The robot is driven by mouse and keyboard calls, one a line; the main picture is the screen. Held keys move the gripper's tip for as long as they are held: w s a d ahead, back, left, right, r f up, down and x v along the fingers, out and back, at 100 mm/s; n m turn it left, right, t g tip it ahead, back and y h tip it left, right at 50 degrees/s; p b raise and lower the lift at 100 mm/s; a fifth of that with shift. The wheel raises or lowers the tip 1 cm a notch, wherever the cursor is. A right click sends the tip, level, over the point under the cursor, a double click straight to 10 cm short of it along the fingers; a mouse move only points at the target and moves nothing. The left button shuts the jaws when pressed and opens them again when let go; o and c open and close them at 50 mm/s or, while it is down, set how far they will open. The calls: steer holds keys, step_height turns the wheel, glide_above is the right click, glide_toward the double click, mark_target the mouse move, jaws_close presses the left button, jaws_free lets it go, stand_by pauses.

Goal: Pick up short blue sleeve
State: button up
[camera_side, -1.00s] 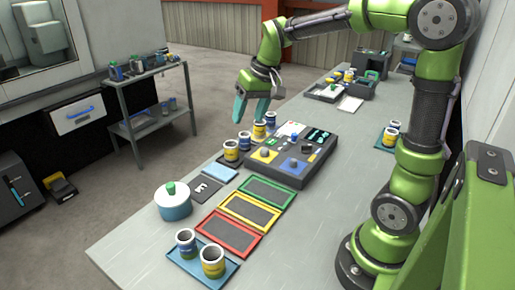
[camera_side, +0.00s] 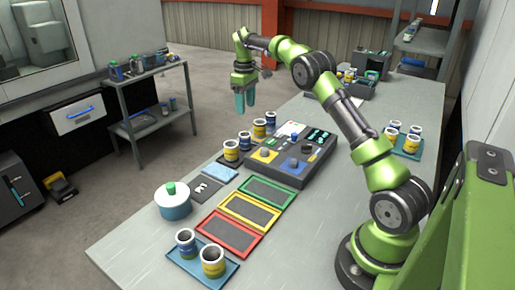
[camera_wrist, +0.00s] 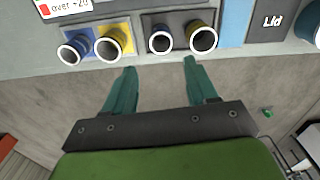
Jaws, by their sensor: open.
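Blue and yellow-banded sleeves stand in a row along the table's far-left edge. In the side view a blue sleeve (camera_side: 245,141) stands between two yellow sleeves (camera_side: 231,151) (camera_side: 259,129), with another blue sleeve (camera_side: 270,118) beyond. The wrist view shows the same row as blue (camera_wrist: 73,50), yellow (camera_wrist: 112,43), blue (camera_wrist: 159,41) and yellow (camera_wrist: 202,40). I cannot tell surely which blue one is shorter. My gripper (camera_side: 245,105) is open and empty, raised above and beyond the row. Its teal fingertips (camera_wrist: 160,68) lie apart, just short of the sleeves in the wrist view.
A control panel (camera_side: 310,150) stands right beside the row. A white-and-blue pot (camera_side: 173,203), coloured frames (camera_side: 250,209) and a blue tray (camera_side: 225,272) with two sleeves are nearer. Another tray (camera_side: 405,153) holds several sleeves at right. Open floor lies left of the table.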

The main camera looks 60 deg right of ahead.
mark_target(245, 139)
steer(key=f, duration=1.5)
steer(key=shift+w, duration=0.2)
steer(key=shift+r, duration=0.1)
steer(key=c, duration=1)
